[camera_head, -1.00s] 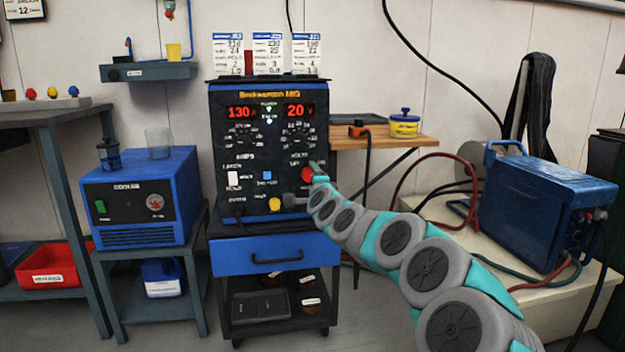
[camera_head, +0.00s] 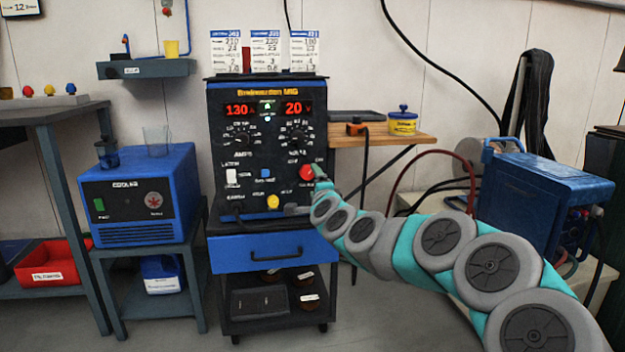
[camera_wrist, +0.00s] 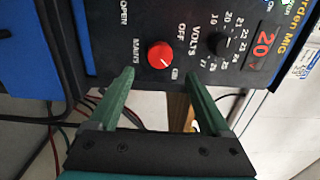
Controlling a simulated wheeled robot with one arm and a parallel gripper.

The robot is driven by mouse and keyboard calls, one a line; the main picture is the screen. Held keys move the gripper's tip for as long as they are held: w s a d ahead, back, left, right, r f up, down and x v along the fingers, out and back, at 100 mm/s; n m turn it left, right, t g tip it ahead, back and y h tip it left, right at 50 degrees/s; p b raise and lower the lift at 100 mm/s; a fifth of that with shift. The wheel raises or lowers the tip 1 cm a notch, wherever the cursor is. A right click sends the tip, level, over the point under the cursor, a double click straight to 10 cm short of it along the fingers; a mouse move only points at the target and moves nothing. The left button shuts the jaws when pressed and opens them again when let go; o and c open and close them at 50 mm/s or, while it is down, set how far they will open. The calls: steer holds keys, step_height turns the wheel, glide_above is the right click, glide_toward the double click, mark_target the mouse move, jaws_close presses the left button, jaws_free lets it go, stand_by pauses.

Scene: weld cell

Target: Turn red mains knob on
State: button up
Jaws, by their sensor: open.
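The red mains knob (camera_head: 306,172) is on the right side of the black welder front panel, below the volts dial. In the wrist view the knob (camera_wrist: 160,56) shows a pale pointer mark, with the printed words MAINS, OFF and ON around it. I cannot tell for sure which word the mark points to. My gripper (camera_wrist: 160,75) is open and empty. Its two green fingers stand on either side of the knob's line, tips just short of it, with no visible contact. In the head view my gripper (camera_head: 307,190) is close to the panel beside the knob.
A yellow knob (camera_head: 272,202), a blue button (camera_head: 266,173) and a white switch (camera_head: 231,176) are on the same panel. The volts dial (camera_wrist: 229,43) is near the right finger. A wooden shelf (camera_head: 350,136) with a cable and a yellow tin is right of the welder.

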steer(key=shift+v, duration=0.8)
steer(key=shift+f, duration=0.1)
steer(key=s+a+f+n+g+y, duration=0.15)
steer(key=s+n+g, duration=0.3)
steer(key=s, duration=0.45)
steer(key=s+a+f+n+g+y, duration=0.1)
steer(key=s+f+n+g+y, duration=0.15)
steer(key=s+n, duration=0.45)
steer(key=s+d+f+n+g+h, duration=0.1)
steer(key=s+d+f+g+h, duration=0.45)
steer(key=s, duration=0.85)
steer(key=s+d+f+n+g+h, duration=0.1)
steer(key=s+d+f+g, duration=0.35)
steer(key=s+d, duration=0.8)
steer(key=s+d+f+n+g+h, duration=0.25)
steer(key=s+d+f, duration=0.4)
steer(key=s, duration=0.85)
step_height(320, 180, up, 12)
steer(key=m+p, duration=0.1)
steer(key=p, duration=1.1)
steer(key=shift+a+p, duration=0.15)
steer(key=shift+p, duration=0.25)
